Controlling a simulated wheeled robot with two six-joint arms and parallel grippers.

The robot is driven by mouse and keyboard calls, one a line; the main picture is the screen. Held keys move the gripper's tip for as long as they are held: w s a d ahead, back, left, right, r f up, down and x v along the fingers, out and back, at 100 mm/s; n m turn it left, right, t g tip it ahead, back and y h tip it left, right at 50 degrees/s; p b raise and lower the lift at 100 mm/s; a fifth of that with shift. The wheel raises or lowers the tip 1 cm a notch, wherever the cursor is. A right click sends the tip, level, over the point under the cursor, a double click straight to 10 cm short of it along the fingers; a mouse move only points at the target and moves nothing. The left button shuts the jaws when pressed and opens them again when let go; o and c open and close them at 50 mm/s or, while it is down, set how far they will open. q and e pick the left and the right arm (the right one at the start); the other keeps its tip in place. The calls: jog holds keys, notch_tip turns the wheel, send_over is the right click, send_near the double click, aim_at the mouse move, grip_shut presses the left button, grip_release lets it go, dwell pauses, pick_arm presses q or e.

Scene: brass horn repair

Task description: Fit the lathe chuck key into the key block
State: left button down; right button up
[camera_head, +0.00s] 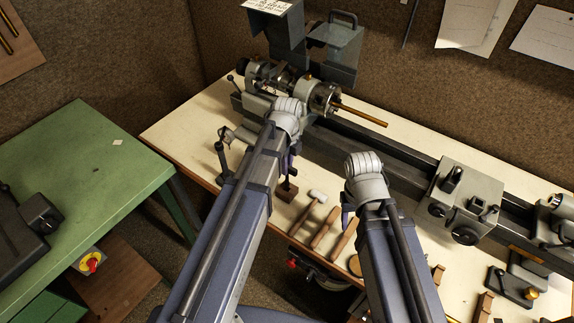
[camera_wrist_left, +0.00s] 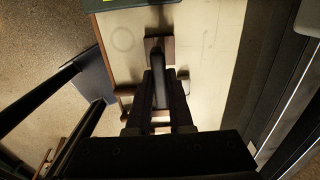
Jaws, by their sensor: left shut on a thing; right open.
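My left gripper (camera_wrist_left: 160,112) is shut on a dark, slim bar, which I take to be the lathe chuck key (camera_wrist_left: 159,88). The key points away from the wrist, and its far end overlaps a small brown block, which looks like the key block (camera_wrist_left: 158,44). In the head view the block (camera_head: 287,192) sits on the pale bench just below the left gripper (camera_head: 291,171), which is partly hidden by my arm. I cannot tell whether the key is in the block or only above it. My right gripper is hidden behind its own arm.
The lathe (camera_head: 322,98) runs along the back of the bench, with a brass rod (camera_head: 360,115) sticking out of its chuck. A mallet (camera_head: 308,208) and wooden-handled tools (camera_head: 324,228) lie right of the block. A green table (camera_head: 85,165) stands at left.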

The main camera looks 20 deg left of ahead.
pick_arm(q)
jog(key=shift+f, duration=0.3)
pick_arm(e)
jog(key=shift+f, duration=0.35)
pick_arm(q)
jog(key=shift+f+b, duration=1.9)
jog(key=shift+b, duration=0.25)
pick_arm(e)
jog(key=shift+f, duration=1.9)
pick_arm(q)
jog(key=c, duration=0.7)
grip_release()
jog(key=shift+c, duration=0.2)
jog(key=shift+r, duration=0.1)
pick_arm(e)
jog(key=shift+r, duration=0.1)
pick_arm(q)
notch_tip(320, 180, up, 8)
jog(key=p, duration=0.8)
pick_arm(e)
notch_tip(320, 180, up, 8)
pick_arm(q)
jog(key=shift+f, duration=0.2)
pick_arm(e)
jog(key=shift+f, duration=0.2)
